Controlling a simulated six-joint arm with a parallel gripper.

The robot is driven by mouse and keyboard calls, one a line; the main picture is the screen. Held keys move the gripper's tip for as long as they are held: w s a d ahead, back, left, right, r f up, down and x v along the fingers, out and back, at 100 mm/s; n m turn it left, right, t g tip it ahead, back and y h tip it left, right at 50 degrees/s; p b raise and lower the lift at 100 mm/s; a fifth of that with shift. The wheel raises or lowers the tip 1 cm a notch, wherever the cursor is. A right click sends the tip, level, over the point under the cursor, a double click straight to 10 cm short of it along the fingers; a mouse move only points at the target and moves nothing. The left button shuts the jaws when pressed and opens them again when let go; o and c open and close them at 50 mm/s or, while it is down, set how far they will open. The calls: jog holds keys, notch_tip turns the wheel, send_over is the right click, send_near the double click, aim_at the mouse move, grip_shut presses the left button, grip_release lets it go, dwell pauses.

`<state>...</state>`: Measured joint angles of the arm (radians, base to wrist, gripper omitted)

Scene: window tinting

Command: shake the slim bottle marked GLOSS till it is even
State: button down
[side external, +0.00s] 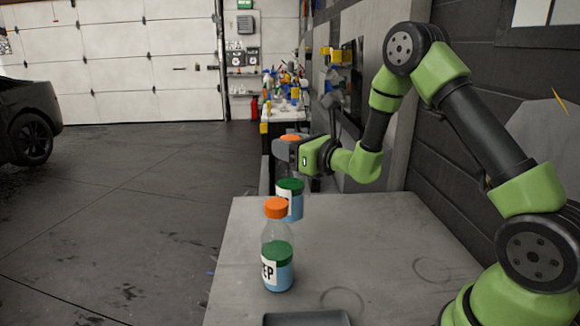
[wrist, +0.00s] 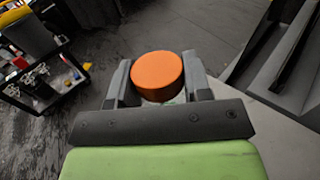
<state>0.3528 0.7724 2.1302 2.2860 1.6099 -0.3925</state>
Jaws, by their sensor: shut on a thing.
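My gripper (side external: 284,152) is shut on a bottle (side external: 291,200) near the far end of the table. The bottle is upright, with an orange cap and a green layer above a blue one. Its white label is turned partly away and unreadable. In the wrist view the orange cap (wrist: 157,76) sits between the two fingers of my gripper (wrist: 158,88). I cannot tell whether its base touches the table. A second bottle (side external: 278,250) stands nearer, with an orange cap, green over blue layers and a label showing "EP". It hides part of the held bottle.
The grey table (side external: 390,235) is mostly bare to the right of the bottles, with faint ring marks. A dark tray (side external: 308,319) lies at the near edge. A cluttered cart (wrist: 40,75) stands beyond the table. A dark wall runs along the right.

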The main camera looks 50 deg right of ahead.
jog(key=s+a+r, duration=0.1)
jog(key=s+r, duration=0.1)
jog(key=r, duration=0.5)
jog(key=s+a+r, duration=0.1)
jog(key=s+r, duration=0.2)
jog(key=r, duration=0.4)
notch_tip(320, 180, down, 8)
jog(key=shift+w, duration=0.25)
